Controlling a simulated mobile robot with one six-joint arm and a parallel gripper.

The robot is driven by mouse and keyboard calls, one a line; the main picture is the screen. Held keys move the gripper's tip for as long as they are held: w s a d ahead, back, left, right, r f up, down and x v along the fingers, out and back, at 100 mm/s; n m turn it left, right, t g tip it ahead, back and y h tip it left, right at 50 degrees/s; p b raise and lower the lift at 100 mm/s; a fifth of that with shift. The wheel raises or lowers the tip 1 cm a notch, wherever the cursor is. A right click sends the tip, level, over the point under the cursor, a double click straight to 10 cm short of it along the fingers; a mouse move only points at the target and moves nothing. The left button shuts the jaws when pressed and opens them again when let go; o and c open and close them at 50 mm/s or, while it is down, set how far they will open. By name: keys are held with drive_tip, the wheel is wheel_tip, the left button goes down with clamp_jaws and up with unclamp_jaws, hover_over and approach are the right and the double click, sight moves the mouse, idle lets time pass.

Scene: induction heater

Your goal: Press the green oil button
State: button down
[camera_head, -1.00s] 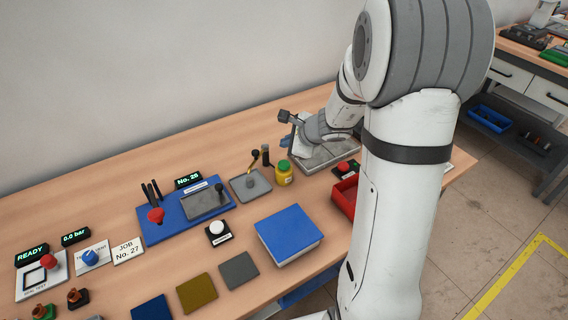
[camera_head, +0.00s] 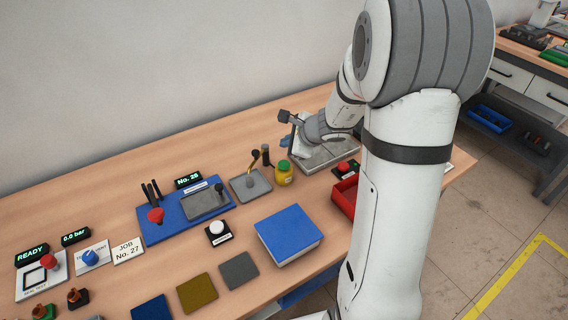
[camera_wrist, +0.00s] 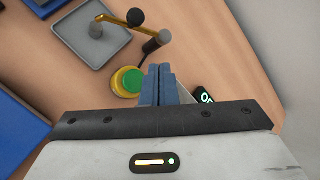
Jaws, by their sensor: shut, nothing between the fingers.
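The green oil button is the round green top (camera_head: 283,164) of a small yellow bottle (camera_head: 285,178), upright on the wooden bench. In the wrist view the green top (camera_wrist: 129,80) shows with a yellow rim, just left of my fingers. My gripper (camera_wrist: 159,72) is shut, its blue fingers together with nothing between them. I cannot tell how high the fingertips are above the bench.
A grey tray with a brass lever (camera_head: 253,164) and a dark post (camera_head: 265,154) stand close beside the bottle. A red button (camera_head: 344,167) and a red bin (camera_head: 345,196) are to the right. A small lit display (camera_wrist: 206,98) is right of my fingers.

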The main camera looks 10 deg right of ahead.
idle(0.3)
drive_tip(key=s+a+r+n+g, duration=0.2)
drive_tip(key=s+a+r+n, duration=0.15)
drive_tip(key=s+n, duration=0.25)
drive_tip(key=s+a+r+n+g, duration=0.1)
drive_tip(key=s+a+r+n, duration=0.3)
drive_tip(key=s, duration=0.3)
drive_tip(key=s+d+n+g+h, duration=0.1)
drive_tip(key=s+d+n+h, duration=0.1)
drive_tip(key=s+n, duration=0.3)
drive_tip(key=s+d+r+n+g+h, duration=0.1)
drive_tip(key=s+d+n+h, duration=0.1)
drive_tip(key=s+n, duration=0.4)
drive_tip(key=s+d, duration=0.1)
drive_tip(key=s, duration=0.2)
drive_tip(key=shift+s+d+h, duration=0.25)
drive_tip(key=shift+d+h, duration=0.05)
